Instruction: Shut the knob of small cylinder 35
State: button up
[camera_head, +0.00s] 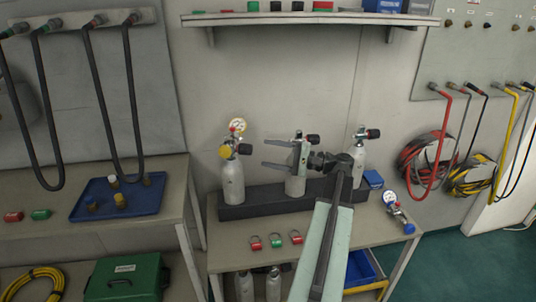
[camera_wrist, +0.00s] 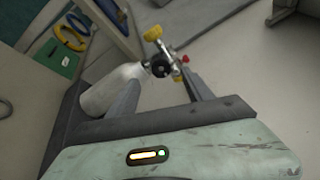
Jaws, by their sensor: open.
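Three grey small cylinders stand upright in a dark rack (camera_head: 265,208) on the bench. No number is readable, so I cannot tell which is 35. The left cylinder (camera_head: 233,184) carries a gauge (camera_head: 237,126), a yellow knob (camera_head: 226,152) and a black knob (camera_head: 245,149). My gripper (camera_head: 265,154) is open, its fingers pointing left toward that black knob. In the wrist view a cylinder (camera_wrist: 110,90) lies slanted, with its black knob (camera_wrist: 160,68) just beyond and between the open fingertips; contact is not visible. My gripper partly hides the middle cylinder (camera_head: 295,186).
Red and green padlocks (camera_head: 276,241) lie at the bench's front. A blue tray (camera_head: 90,211) is on the left bench. A shelf (camera_head: 310,18) hangs above.

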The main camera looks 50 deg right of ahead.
aim_at(249, 149)
jog(key=w+a+n, duration=0.1)
jog(key=w+n, duration=0.1)
jog(key=n, duration=0.2)
jog(key=w+a+n+p, duration=0.1)
jog(key=w+n, duration=0.1)
jog(key=n, duration=0.3)
jog(key=w+a+n, duration=0.1)
jog(key=w+n, duration=0.2)
jog(key=n, duration=0.2)
jog(key=shift+a+r, duration=0.3)
